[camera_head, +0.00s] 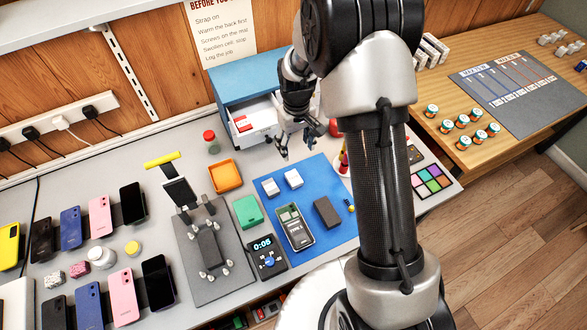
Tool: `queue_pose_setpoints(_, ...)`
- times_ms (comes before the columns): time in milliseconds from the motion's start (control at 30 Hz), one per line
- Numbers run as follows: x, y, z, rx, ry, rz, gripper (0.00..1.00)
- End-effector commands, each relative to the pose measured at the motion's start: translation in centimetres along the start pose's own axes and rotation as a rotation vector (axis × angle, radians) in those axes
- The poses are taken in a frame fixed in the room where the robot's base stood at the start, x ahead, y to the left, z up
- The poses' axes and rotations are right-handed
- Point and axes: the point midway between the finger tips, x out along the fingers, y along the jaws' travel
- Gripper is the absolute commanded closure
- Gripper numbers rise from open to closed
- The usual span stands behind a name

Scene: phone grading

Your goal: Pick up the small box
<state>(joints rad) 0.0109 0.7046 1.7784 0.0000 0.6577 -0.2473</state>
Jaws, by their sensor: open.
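My gripper (296,148) is open and points down, with nothing seen between its fingers. It hangs above the back of the blue mat (338,177), in front of the open drawer. I cannot tell which of these is the small box named in the task.
The blue drawer unit (243,76) stands behind my gripper, its drawer open. An orange tray (225,175), green block (247,211), dark block (327,212), grey phone (294,226) and timer (266,255) crowd the bench. My arm hides part of the right side.

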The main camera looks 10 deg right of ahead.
Motion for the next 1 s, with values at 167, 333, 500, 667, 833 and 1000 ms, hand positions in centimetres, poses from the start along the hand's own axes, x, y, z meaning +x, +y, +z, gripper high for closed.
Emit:
queue_pose_setpoints(167, 3.6, 0.0, 0.1, 0.000, -0.005, -0.001, 0.42)
queue_pose_setpoints(333, 7.4, -0.1, 0.1, 0.000, -0.004, -0.001, 0.42)
queue_pose_setpoints(500, 10.4, -0.1, 0.0, 0.000, -0.002, -0.001, 0.42)
queue_pose_setpoints(667, 11.7, -0.1, 0.0, 0.000, -0.001, 0.000, 0.42)
queue_pose_setpoints(833, 12.5, -0.1, -0.1, 0.000, -0.001, 0.000, 0.42)
queue_pose_setpoints(1000, 15.1, -0.4, -0.4, -0.001, -0.002, -0.001, 0.42)
